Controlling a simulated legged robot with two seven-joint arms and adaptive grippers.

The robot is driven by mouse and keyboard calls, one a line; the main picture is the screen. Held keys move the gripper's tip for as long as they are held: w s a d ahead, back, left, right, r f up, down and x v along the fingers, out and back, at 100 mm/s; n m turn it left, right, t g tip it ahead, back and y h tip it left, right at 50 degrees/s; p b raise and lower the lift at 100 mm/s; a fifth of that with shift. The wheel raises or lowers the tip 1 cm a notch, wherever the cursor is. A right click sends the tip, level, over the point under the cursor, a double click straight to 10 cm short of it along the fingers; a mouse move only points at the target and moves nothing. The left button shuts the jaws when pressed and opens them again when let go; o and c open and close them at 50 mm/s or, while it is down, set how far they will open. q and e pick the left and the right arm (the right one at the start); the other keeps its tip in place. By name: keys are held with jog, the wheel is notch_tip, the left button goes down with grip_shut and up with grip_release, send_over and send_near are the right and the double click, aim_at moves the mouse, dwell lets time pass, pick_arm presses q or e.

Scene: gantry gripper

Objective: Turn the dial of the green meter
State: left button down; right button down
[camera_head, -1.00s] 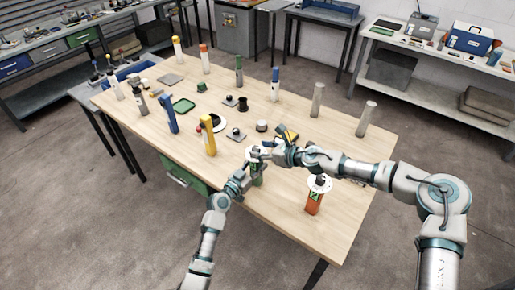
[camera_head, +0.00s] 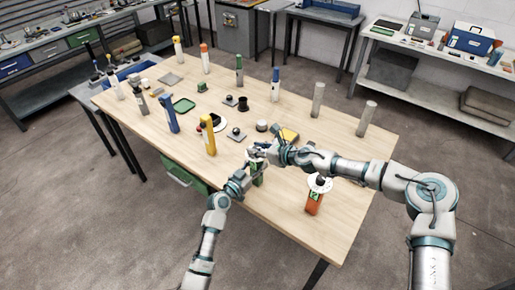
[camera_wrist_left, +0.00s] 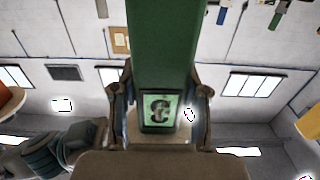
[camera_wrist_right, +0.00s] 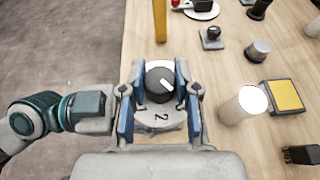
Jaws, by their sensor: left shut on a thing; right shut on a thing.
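The green meter (camera_head: 257,181) stands near the front edge of the table, mostly hidden by my grippers. In the left wrist view its green body (camera_wrist_left: 160,40) with a small display lies between the fingers of my left gripper (camera_wrist_left: 160,88), which is shut on it. My left gripper (camera_head: 247,173) comes in from the front. My right gripper (camera_head: 260,152) is over the meter's top. In the right wrist view the dark round dial (camera_wrist_right: 160,82), with a white pointer line, sits between its fingers, which are shut on it. A pale disc marked "2" (camera_wrist_right: 162,117) shows below the dial.
An orange meter (camera_head: 313,204) with a white disc stands to the right, under my right forearm. A yellow post (camera_head: 209,135) and a blue post (camera_head: 169,115) stand to the left. A yellow-topped pad (camera_head: 290,135) lies behind my right gripper.

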jog(key=shift+w+d+m+t+h, duration=0.2)
jog(key=shift+m+t+h, duration=0.1)
jog(key=shift+m+t, duration=0.1)
jog(key=m+t+h, duration=0.3)
jog(key=m+h, duration=0.1)
jog(key=shift+m, duration=0.4)
jog(key=m+t+h, duration=0.1)
jog(key=m+h, duration=0.4)
jog(key=h, duration=0.1)
jog(key=shift+h, duration=0.4)
jog(key=m+g+h, duration=0.1)
jog(key=m+h, duration=0.4)
jog(key=h, duration=0.1)
jog(key=shift+f+m+g, duration=0.1)
jog(key=shift+m+g, duration=0.3)
jog(key=shift+w+a+r+m+g+h, duration=0.1)
jog(key=shift+a+r+m+g+h, duration=0.05)
jog(key=shift+m+g+h, duration=0.55)
jog(key=shift+w+a+r+m+g+h, duration=0.1)
jog(key=shift+m+g+h, duration=0.4)
jog(key=shift+m+h, duration=0.4)
jog(key=shift+m, duration=0.3)
jog(key=shift+s+d+g, duration=0.15)
jog(key=shift+d+g, duration=0.05)
jog(key=shift+g, duration=0.2)
jog(key=c, duration=0.8)
grip_release()
jog(key=shift+s+a+f, duration=0.1)
